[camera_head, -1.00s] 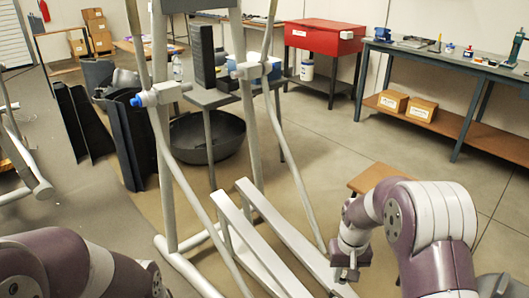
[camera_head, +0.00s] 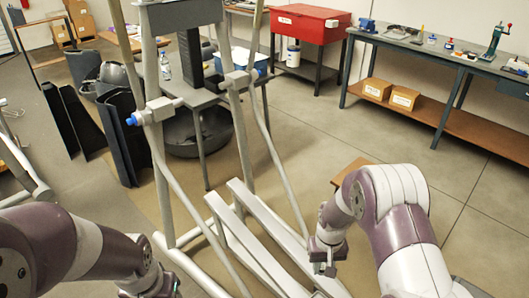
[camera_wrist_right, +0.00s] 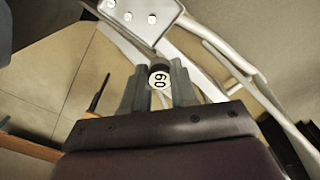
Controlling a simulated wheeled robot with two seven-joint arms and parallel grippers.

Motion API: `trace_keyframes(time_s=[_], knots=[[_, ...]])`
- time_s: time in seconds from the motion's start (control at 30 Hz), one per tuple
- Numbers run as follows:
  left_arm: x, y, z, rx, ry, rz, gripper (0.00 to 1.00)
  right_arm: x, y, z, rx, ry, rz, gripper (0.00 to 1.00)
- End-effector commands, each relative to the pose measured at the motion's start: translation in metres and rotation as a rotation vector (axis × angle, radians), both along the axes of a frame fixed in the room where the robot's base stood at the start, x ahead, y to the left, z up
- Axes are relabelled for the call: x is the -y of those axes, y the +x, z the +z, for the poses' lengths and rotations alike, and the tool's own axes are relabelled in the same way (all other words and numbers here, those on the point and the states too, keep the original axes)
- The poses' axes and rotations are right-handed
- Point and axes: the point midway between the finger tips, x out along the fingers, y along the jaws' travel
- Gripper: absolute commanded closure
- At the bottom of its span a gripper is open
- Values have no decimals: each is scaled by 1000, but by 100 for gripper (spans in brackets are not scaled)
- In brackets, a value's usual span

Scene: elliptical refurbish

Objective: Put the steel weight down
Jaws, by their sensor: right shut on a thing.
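The steel weight (camera_wrist_right: 160,78) is a small dark cylinder with a white end marked with black digits. In the right wrist view it sits between the two grey fingers of my right gripper (camera_wrist_right: 157,86), which is shut on it. In the head view my right gripper (camera_head: 325,268) points down just right of the elliptical's pale rails (camera_head: 262,235); the weight cannot be made out clearly there. My left gripper (camera_head: 165,288) is only partly in view at the bottom edge, and its fingers cannot be seen well.
The elliptical's grey frame (camera_head: 160,190) stands in front of me. A small brown surface (camera_head: 350,174) lies partly behind my right arm. A grey table (camera_head: 205,98), a red chest (camera_head: 310,25) and a long workbench (camera_head: 440,52) stand farther back. Open floor (camera_head: 310,130) lies between.

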Motion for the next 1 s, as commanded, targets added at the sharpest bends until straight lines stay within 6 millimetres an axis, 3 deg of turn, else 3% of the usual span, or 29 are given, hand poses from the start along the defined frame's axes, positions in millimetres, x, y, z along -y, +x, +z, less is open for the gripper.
trace_keyframes(time_s=[0.17,0.27,0.37,0.47,0.57,0.7,0.8,0.9,1.0], knots=[[0,0,-3,-1,0,0,44,0,0,-3,0,0,-1,100],[0,0,-15,-1,0,0,44,8,1,-13,3,0,-20,100],[0,0,-39,-1,0,0,44,26,0,-33,10,0,-68,100],[0,0,-70,-1,0,0,44,53,-15,-63,-4,0,-141,100],[0,0,-104,-1,0,0,44,80,-41,-99,-21,2,-232,100],[0,0,-157,-1,0,0,44,113,-92,-159,-38,6,-389,100],[0,0,-183,-1,0,0,44,124,-129,-190,-42,8,-495,100],[0,0,-191,-1,0,0,44,125,-155,-204,-42,9,-563,100],[0,0,-187,-1,0,0,44,120,-170,-205,-36,9,-593,100]])
